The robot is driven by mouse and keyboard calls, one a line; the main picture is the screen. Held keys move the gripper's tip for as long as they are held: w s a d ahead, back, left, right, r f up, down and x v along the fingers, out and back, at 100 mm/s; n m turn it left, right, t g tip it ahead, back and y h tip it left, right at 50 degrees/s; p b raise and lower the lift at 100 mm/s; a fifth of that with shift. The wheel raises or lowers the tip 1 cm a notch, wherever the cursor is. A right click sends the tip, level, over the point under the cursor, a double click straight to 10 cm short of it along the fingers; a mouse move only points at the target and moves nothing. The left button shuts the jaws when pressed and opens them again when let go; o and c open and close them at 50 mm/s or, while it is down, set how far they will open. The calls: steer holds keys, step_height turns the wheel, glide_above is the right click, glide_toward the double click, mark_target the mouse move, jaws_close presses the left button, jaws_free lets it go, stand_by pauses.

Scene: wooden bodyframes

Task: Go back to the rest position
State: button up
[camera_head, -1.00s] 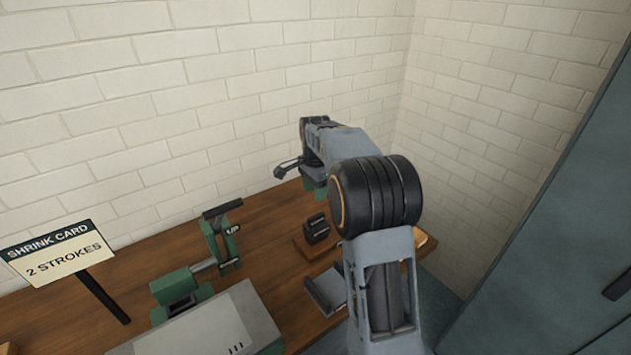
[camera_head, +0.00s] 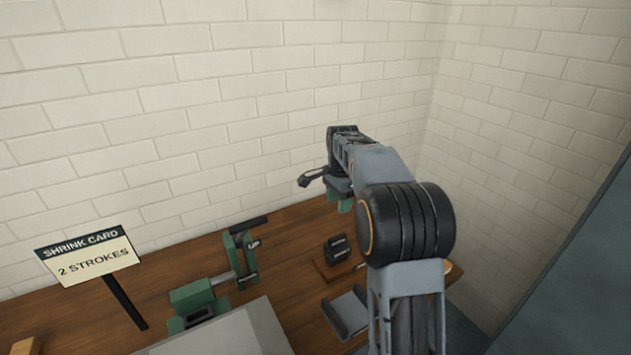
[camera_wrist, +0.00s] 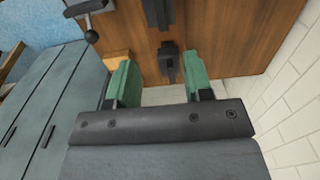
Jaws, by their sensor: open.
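My gripper shows in the wrist view (camera_wrist: 160,80) with its two green fingers spread apart and nothing between them. In the head view my arm reaches over the wooden bench toward the corner, and the gripper is mostly hidden behind the arm, with a bit of green finger (camera_head: 345,203) showing. The fingers look to be above the bench, apart from the dark blocks (camera_head: 338,249) on a small wooden base.
A green clamp-like tool with a lever (camera_head: 238,255) stands on the bench (camera_head: 285,225) beside a grey box (camera_head: 235,335). A grey bracket (camera_head: 347,313) lies near my arm. A sign reading "SHRINK CARD 2 STROKES" (camera_head: 88,256) stands left. White brick walls (camera_head: 240,90) close the back; a dark cabinet (camera_head: 590,270) stands right.

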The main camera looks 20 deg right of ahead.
steer(key=s+a+n+t, duration=0.1)
steer(key=s+a+n, duration=0.2)
steer(key=s+n, duration=0.2)
steer(key=s+a+f+n+t, duration=0.1)
steer(key=s+a+n, duration=0.3)
steer(key=s, duration=0.6)
steer(key=s+a+f+n+t, duration=0.1)
steer(key=s+a+n, duration=0.2)
steer(key=s+n, duration=0.4)
steer(key=shift+s+a+t, duration=0.4)
steer(key=shift+s, duration=0.45)
